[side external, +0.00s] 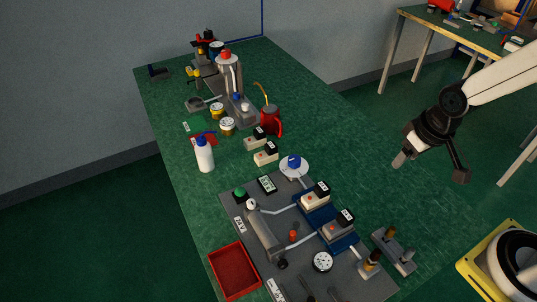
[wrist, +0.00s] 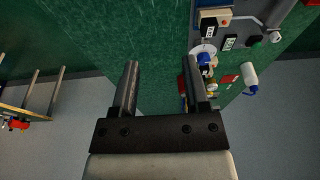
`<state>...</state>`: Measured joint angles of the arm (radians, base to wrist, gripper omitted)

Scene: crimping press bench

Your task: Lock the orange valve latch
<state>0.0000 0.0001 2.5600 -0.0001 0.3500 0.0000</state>
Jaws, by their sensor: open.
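My gripper (side external: 429,168) is open and empty, raised in the air to the right of the press fixture. In the wrist view its two fingers (wrist: 159,68) stand wide apart with nothing between them. The grey fixture plate (side external: 255,213) lies on the green bench and carries two beige blocks (side external: 314,201) (side external: 338,230) with black tops on blue bases. A small orange-red part (side external: 292,236) stands near the grey cylinder (side external: 263,236). I cannot tell for sure whether it is the orange valve latch or what position it is in. My gripper touches none of these.
A red tray (side external: 234,270) sits at the front left. A round gauge (side external: 322,262), a blue-knobbed disc (side external: 294,166), a white bottle (side external: 204,155) and a red jug (side external: 271,120) stand on the bench. The bench's right side (side external: 345,135) is mostly clear.

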